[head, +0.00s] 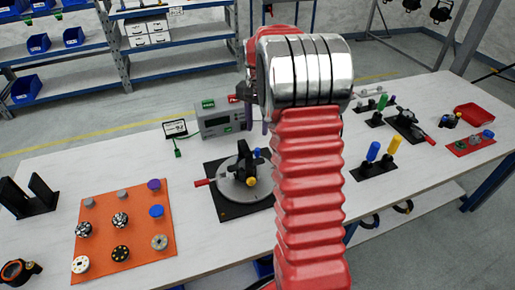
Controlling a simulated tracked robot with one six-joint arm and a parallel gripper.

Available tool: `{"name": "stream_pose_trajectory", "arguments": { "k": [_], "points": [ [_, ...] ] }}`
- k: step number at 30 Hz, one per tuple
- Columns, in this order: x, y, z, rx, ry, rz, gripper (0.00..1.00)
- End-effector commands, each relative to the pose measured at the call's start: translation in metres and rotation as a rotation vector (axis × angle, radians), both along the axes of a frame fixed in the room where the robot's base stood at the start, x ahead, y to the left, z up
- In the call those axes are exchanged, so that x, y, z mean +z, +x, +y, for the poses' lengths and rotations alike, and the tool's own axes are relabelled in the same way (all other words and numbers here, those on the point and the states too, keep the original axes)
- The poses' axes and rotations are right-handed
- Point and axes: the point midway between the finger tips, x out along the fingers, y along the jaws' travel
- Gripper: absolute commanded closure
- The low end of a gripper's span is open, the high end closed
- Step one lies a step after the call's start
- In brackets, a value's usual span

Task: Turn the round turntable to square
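The round turntable (232,190) is a grey disc on a black square base plate (228,208) near the middle of the table. A red-tipped handle (203,182) sticks out to the left. How the disc is turned relative to square is too small to tell. My red and silver arm rises just right of the turntable and covers the right edge of its plate.
An orange mat (135,215) with several small round parts lies at the left, beside a black bracket (28,197). A grey box (222,118) and a small sign (175,128) stand behind. Blue and yellow handled tools (380,155) and a red tray (474,114) are at the right.

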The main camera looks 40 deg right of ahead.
Motion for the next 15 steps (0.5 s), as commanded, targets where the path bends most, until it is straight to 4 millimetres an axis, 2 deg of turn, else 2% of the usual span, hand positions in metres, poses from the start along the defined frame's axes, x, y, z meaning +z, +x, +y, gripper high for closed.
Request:
{"name": "stream_pose_trajectory", "arguments": {
  "k": [15],
  "points": [
    [-0.081, -0.001, 0.0, -0.001, 0.002, 0.003, 0.64]
  ]
}}
